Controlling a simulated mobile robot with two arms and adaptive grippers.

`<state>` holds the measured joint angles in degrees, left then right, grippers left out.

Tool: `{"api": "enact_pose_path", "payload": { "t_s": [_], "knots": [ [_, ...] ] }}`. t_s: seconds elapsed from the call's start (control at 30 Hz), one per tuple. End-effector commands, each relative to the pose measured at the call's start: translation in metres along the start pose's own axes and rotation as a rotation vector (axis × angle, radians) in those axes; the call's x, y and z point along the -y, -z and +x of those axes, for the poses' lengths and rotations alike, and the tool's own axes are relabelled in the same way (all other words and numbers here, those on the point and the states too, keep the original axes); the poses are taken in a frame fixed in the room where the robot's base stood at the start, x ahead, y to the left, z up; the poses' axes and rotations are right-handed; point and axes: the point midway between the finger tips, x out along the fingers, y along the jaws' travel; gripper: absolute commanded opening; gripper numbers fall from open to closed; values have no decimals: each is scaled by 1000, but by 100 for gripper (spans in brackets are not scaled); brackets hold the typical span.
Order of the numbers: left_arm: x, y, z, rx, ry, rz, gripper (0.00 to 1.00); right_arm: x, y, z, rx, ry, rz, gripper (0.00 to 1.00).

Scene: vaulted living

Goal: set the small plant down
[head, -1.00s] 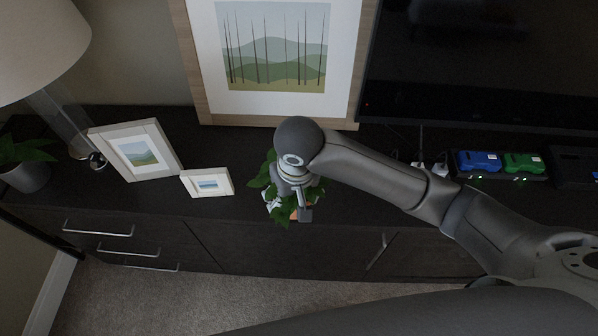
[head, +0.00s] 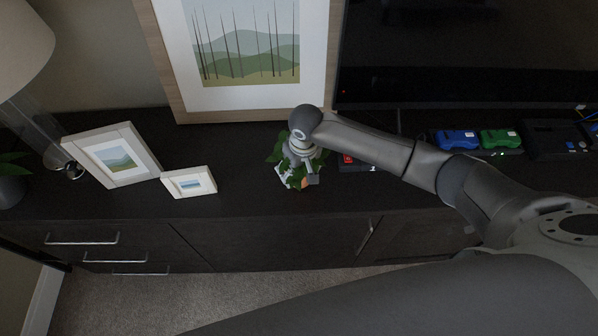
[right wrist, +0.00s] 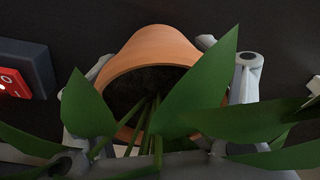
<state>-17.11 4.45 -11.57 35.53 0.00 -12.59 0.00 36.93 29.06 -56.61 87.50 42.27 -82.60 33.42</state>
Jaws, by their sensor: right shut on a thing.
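The small plant has green leaves (head: 276,153) and an orange terracotta pot, which shows in the right wrist view (right wrist: 155,46) with dark soil inside. My right gripper (head: 302,178) is shut on the pot, with one finger on each side of it. The plant is over the dark cabinet top (head: 240,195), right of the small picture frame. My wrist hides much of it in the head view. I cannot tell whether the pot's base touches the surface. My left gripper is not in view.
A small white frame (head: 189,182) and a larger one (head: 112,155) stand to the left, near a lamp (head: 22,50). A big framed picture (head: 245,45) leans behind. A red device (head: 347,159) sits close right; blue (head: 458,139) and green (head: 500,139) ones lie farther right.

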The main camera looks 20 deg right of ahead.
Motion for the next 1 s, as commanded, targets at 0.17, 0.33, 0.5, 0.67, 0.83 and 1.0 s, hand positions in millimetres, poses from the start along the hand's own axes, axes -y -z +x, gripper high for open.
{"api": "enact_pose_path", "payload": {
  "t_s": [0.17, 0.33, 0.5, 0.67, 0.83, 1.0],
  "knots": [
    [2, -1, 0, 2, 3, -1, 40, 0, 0, 11, -5, -1, 0, 20],
    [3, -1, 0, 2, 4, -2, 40, 0, -1, 11, -4, -1, 0, 20],
    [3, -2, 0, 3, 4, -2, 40, 0, -2, 14, -2, -1, 0, 77],
    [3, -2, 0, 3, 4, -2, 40, 0, -2, 14, -2, -1, 0, 93],
    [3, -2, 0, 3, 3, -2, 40, 0, -2, 14, -1, -1, 0, 93],
    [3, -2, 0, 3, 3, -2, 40, 0, -1, 12, -2, -2, 0, 93]
  ]
}}
